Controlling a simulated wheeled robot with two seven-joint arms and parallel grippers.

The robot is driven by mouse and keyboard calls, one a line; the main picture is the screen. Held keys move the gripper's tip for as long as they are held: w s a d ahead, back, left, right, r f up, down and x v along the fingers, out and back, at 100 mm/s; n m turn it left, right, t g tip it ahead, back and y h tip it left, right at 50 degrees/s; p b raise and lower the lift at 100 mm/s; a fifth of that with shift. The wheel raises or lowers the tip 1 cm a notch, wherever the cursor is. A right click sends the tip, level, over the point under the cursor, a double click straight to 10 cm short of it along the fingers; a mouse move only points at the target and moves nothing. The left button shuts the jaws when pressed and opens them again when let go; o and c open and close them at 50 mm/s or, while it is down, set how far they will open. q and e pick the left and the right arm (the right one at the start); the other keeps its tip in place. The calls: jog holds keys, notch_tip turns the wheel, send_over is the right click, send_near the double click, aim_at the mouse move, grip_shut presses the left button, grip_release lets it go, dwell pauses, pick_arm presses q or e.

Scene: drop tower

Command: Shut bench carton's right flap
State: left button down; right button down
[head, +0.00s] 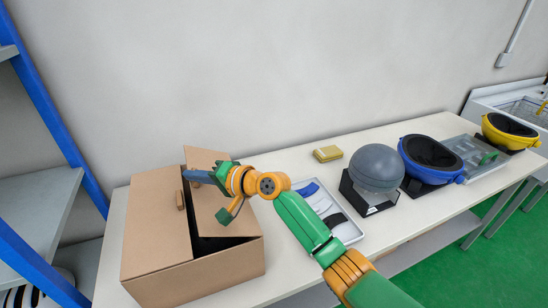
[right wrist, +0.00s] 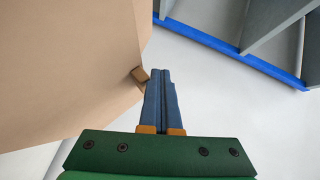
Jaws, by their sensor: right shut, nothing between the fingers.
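The brown carton (head: 200,272) stands at the left end of the bench. Its left flap (head: 155,225) lies flat and has a small brown tab (head: 180,200). Its right flap (head: 225,205) is tilted up, with a dark gap below its near edge. My right gripper (head: 192,176) is shut and empty, above the carton and in front of part of the right flap. In the right wrist view its blue fingers (right wrist: 161,80) are beside a brown carton panel (right wrist: 65,65) and close to a small tab (right wrist: 139,76); I cannot tell if they touch. My left gripper is out of view.
A blue-edged grey shelf rack (head: 45,100) stands left of the bench. Right of the carton are a tray (head: 350,235) of several items, a yellow sponge-like block (head: 327,154), a grey sphere on a stand (head: 376,168) and a blue bin (head: 432,160). The wall is close behind.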

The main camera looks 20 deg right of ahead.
jog(key=shift+a+f+b, duration=0.4)
jog(key=shift+f, duration=0.4)
jog(key=shift+a+f+b, duration=0.4)
jog(key=shift+a+f, duration=0.05)
jog(key=shift+f, duration=0.35)
jog(key=shift+a+f+b, duration=0.4)
jog(key=shift+f, duration=0.4)
